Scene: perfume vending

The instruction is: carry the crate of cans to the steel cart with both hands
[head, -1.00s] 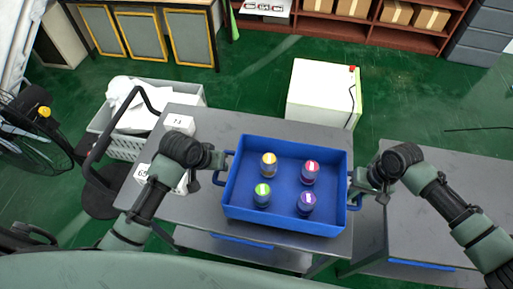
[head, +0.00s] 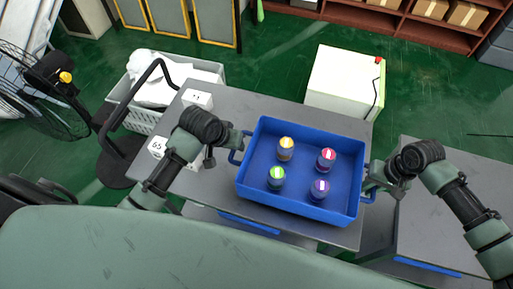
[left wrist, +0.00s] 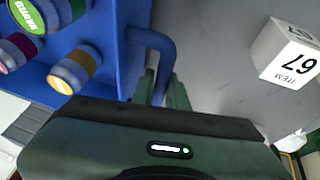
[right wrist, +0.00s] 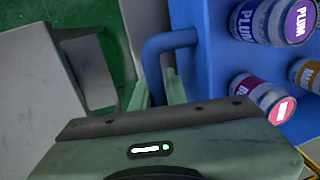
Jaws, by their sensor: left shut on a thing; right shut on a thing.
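The blue crate (head: 300,200) is a shallow open box over the right part of a grey metal-topped cart (head: 225,112) with a black push handle. I cannot tell whether its bottom touches the top. Several cans stand upright inside: yellow-lidded (head: 286,148), red-lidded (head: 326,160), green-lidded (head: 276,177) and purple-lidded (head: 320,190). My left gripper (head: 238,143) is shut on the crate's left handle (left wrist: 160,42). My right gripper (head: 371,184) is shut on its right handle (right wrist: 160,45). The crate looks level.
A second grey table (head: 425,225) stands at the right, across a narrow gap. White numbered boxes (left wrist: 285,50) lie left of the crate. A white cabinet (head: 342,80) stands behind. A basket (head: 150,120) and a fan (head: 50,90) are at the left.

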